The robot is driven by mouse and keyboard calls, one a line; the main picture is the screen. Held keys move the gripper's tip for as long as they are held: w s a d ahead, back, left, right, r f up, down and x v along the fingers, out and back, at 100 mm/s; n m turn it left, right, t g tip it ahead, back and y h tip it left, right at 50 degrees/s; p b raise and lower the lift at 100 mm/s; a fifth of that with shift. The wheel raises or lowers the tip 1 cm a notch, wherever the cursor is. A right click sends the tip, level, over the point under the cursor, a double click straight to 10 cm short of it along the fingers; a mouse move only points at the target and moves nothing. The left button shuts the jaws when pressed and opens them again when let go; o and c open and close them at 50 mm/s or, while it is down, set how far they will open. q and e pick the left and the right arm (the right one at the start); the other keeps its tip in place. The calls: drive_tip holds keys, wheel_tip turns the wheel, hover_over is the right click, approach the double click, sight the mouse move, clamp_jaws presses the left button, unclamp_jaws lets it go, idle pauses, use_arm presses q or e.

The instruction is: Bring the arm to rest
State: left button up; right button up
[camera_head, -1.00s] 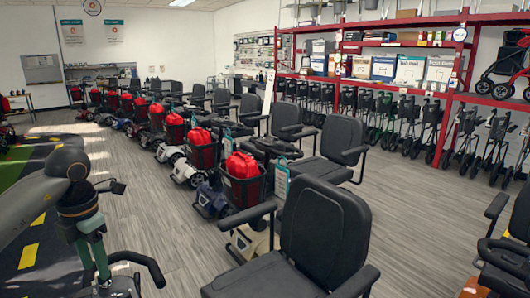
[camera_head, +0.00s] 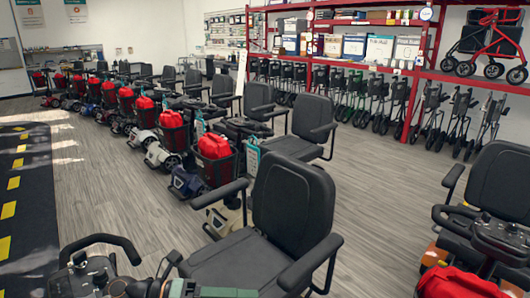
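Neither of my grippers shows in the head view. At the bottom edge, left of the middle, a dark and green piece (camera_head: 190,289) is cut off by the frame. It may be part of my arm, but I cannot tell. It shows close to the dark handlebar (camera_head: 100,241) of a scooter and in front of a black scooter seat (camera_head: 292,205). The rest of the arm is out of view, and whether anything is held is hidden.
A row of scooters with red bags (camera_head: 214,145) in their baskets runs to the far left. Another scooter seat (camera_head: 500,180) stands at right. Red shelving (camera_head: 408,105) with rollators beneath lines the back. Grey wood floor (camera_head: 385,195) is clear between them.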

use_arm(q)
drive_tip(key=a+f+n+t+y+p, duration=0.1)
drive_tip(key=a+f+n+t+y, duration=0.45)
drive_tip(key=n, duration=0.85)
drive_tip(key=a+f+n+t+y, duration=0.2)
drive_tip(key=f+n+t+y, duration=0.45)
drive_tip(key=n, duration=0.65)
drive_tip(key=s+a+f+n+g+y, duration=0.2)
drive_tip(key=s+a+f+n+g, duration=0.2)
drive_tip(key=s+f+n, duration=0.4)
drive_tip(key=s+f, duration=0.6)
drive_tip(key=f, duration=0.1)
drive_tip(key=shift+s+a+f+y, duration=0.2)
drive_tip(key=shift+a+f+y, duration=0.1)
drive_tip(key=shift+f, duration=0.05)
